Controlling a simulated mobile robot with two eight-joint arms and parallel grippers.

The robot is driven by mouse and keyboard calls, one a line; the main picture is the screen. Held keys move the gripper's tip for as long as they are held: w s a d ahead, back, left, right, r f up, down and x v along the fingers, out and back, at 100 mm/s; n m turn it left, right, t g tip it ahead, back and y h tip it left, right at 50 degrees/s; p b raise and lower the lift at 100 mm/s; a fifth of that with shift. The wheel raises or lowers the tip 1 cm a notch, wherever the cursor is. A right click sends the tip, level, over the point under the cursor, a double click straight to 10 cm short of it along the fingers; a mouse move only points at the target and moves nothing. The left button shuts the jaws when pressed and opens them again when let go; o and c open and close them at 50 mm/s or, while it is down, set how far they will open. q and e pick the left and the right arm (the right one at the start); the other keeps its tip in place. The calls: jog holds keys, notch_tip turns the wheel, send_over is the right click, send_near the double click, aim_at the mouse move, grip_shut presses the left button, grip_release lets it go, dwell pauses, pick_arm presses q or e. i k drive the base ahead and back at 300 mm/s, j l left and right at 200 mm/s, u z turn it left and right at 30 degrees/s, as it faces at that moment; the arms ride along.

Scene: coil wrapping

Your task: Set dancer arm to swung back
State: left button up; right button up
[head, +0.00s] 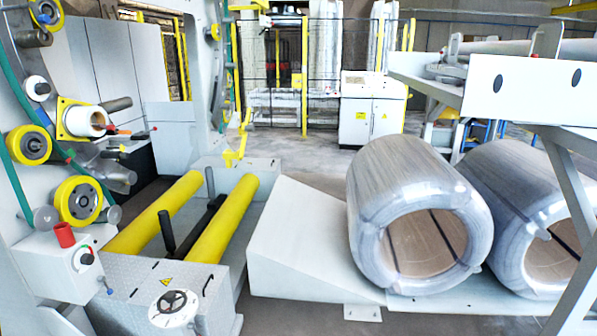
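The wrapping machine's ring frame (190,75) stands at the left of the head view. It carries yellow-rimmed wheels (78,201), a white roll in a yellow square holder (88,121) and several grey rollers (116,176). A dark grey bar (116,104) sticks out to the right beside the white roll. The dancer arm is probably among these parts, but I cannot tell which one it is or how it is swung. Neither of my grippers is in view.
Two yellow rollers (220,220) lie in the machine bed. A control box with a red knob (64,236) and a handwheel (173,303) are in front. A white cabinet (370,110) stands behind.

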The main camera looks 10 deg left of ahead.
aim_at(106, 154)
jog(key=i+l, duration=0.15)
jog(key=i, duration=0.6)
jog(key=i+l, duration=0.1)
jog(key=i, duration=0.7)
jog(key=i+u, duration=0.5)
jog(key=i, duration=0.15)
jog(key=i+l+u, duration=0.15)
jog(key=i+u, duration=0.35)
jog(key=i, duration=0.2)
